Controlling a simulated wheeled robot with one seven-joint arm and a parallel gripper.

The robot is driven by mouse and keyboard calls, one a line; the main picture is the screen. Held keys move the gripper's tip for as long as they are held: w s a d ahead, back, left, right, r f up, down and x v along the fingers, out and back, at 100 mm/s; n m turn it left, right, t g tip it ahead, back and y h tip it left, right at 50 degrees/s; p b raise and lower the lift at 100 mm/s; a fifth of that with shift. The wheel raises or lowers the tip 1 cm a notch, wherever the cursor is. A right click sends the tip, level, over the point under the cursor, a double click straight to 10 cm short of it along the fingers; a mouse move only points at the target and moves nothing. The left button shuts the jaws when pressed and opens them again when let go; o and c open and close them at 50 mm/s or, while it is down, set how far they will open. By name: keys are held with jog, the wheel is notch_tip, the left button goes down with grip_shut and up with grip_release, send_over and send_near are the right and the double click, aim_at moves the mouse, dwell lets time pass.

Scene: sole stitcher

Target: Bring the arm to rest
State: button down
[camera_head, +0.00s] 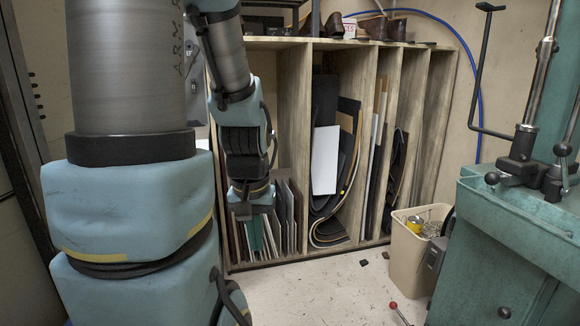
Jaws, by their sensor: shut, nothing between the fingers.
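My arm fills the left of the head view, with its thick blue and grey links close to the camera. Its far part hangs down in front of the wooden rack's left side. My gripper (257,206) is at the lower end of that part and points down. It is shut and empty. It appears in front of the upright sheets (290,215) in the rack's lower left compartment. Its fingertips are small and hard to tell from the sheets behind. I cannot tell how far it is from them.
The wooden rack (294,100) holds boards and dark curved sheets, with shoes (382,27) on top. A beige bin (408,262) with cans stands right of it. A green machine (515,230) with levers stands at the right. The floor (330,290) between is mostly clear, with small scraps.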

notch_tip(320, 180, up, 22)
jog(key=p, duration=1.9)
jog(key=shift+f+p, duration=0.25)
jog(key=shift+p, duration=0.1)
